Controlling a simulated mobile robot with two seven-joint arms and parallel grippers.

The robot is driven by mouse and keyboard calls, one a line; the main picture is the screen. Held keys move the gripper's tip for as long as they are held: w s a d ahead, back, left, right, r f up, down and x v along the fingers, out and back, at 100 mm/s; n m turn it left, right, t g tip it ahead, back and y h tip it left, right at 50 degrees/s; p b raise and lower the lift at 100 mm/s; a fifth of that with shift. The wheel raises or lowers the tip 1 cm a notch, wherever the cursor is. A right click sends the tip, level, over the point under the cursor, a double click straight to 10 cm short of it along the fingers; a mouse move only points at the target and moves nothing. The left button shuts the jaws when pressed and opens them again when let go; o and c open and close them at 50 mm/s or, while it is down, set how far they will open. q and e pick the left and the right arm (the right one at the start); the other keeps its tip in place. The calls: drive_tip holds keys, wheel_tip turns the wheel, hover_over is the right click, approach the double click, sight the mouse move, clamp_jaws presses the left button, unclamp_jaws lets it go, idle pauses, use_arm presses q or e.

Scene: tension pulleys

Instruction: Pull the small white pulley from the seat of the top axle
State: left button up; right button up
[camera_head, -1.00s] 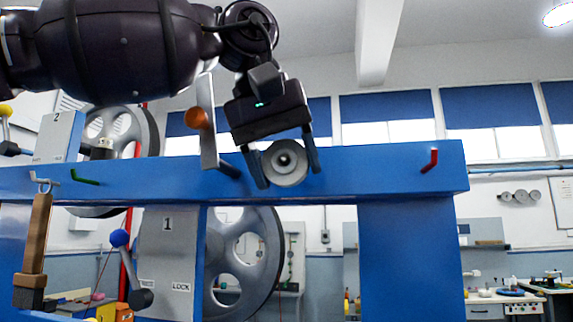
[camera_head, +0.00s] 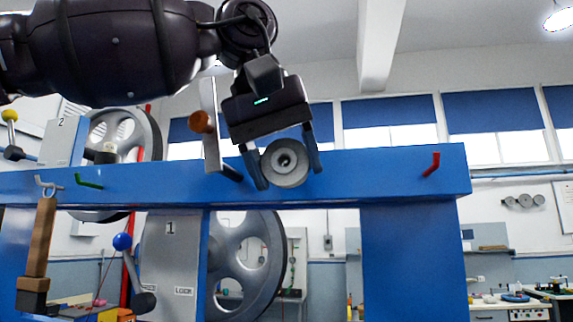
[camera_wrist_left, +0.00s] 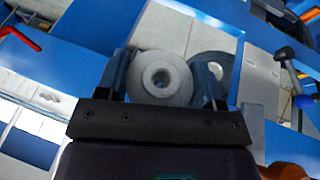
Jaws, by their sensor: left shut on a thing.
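The small pulley (camera_head: 285,163), a pale grey-white disc with a round hub and a dark centre, is in front of the blue top beam (camera_head: 395,176). My left gripper (camera_head: 288,177) is shut on it, one finger on each side of its rim. In the left wrist view the pulley (camera_wrist_left: 160,78) sits between the two fingers (camera_wrist_left: 163,72). The top axle is hidden behind the pulley, so I cannot tell whether the pulley is still on its seat. My right gripper is not in view.
A grey lever with an orange knob (camera_head: 202,122) stands close to the left of my gripper. A red hook (camera_head: 432,164) and a green hook (camera_head: 89,183) stick out of the beam. A large grey wheel (camera_head: 245,262) is below. Free room lies right of the gripper.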

use_arm(q)
drive_tip(key=shift+s+a, duration=0.1)
drive_tip(key=shift+s, duration=0.45)
idle(0.5)
drive_tip(key=shift+s+a+b, duration=0.2)
drive_tip(key=shift+s+b, duration=0.25)
drive_tip(key=shift+s, duration=0.5)
drive_tip(key=shift+s+a, duration=0.1)
drive_tip(key=shift+s, duration=0.4)
drive_tip(key=s, duration=0.3)
drive_tip(key=shift+a+b, duration=0.3)
drive_tip(key=shift+b, duration=0.05)
